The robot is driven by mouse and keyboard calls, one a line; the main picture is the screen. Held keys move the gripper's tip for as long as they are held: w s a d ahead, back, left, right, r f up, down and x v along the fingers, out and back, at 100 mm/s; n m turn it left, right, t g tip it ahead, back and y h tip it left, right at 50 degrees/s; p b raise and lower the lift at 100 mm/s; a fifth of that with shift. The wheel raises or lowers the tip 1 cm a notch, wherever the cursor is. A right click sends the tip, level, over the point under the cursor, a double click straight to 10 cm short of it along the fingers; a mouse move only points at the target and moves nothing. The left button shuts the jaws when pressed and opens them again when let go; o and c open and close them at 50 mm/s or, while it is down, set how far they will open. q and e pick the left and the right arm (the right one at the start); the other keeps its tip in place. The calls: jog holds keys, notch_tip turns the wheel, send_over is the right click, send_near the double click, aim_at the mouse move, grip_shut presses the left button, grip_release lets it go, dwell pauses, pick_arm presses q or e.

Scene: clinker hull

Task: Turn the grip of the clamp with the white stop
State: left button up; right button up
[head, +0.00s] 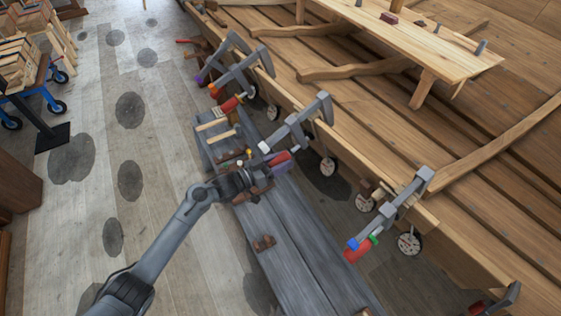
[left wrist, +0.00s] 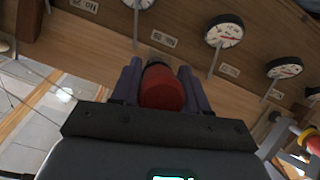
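The clamp with the white stop (head: 264,148) hangs on the hull edge in the middle of the head view, its grey bar (head: 298,124) reaching up to the planks. Its red grip (head: 278,157) is at the lower end, partly covered by my gripper. My left gripper (head: 281,162) is at this grip. In the left wrist view the red grip (left wrist: 162,90) sits end-on between the two purple fingers, which lie against its sides with no clear gap. The white stop is not clear in the wrist view. My right gripper is not in view.
Another clamp with a red grip (head: 357,252) and blue and green parts hangs to the right. More clamps (head: 238,72) hang at the upper left of the hull. Round dials (left wrist: 224,31) line the plank. A grey bench (head: 290,240) lies below my left arm.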

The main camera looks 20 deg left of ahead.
pick_arm(q)
jog(key=c, duration=0.4)
jog(key=shift+c, duration=0.2)
jog(key=shift+r+m+y+p, duration=0.1)
jog(key=shift+m+y+p, duration=0.4)
jog(key=shift+m+t+p, duration=0.3)
jog(key=shift+m+t, duration=0.1)
jog(key=shift+m, duration=0.1)
jog(key=shift+m+t+y, duration=0.5)
jog(key=shift+m+y, duration=0.4)
jog(key=shift+y, duration=0.1)
jog(key=shift+w+a+m+t+y, duration=0.1)
jog(key=shift+m+t+y, duration=0.25)
jog(key=shift+m, duration=0.35)
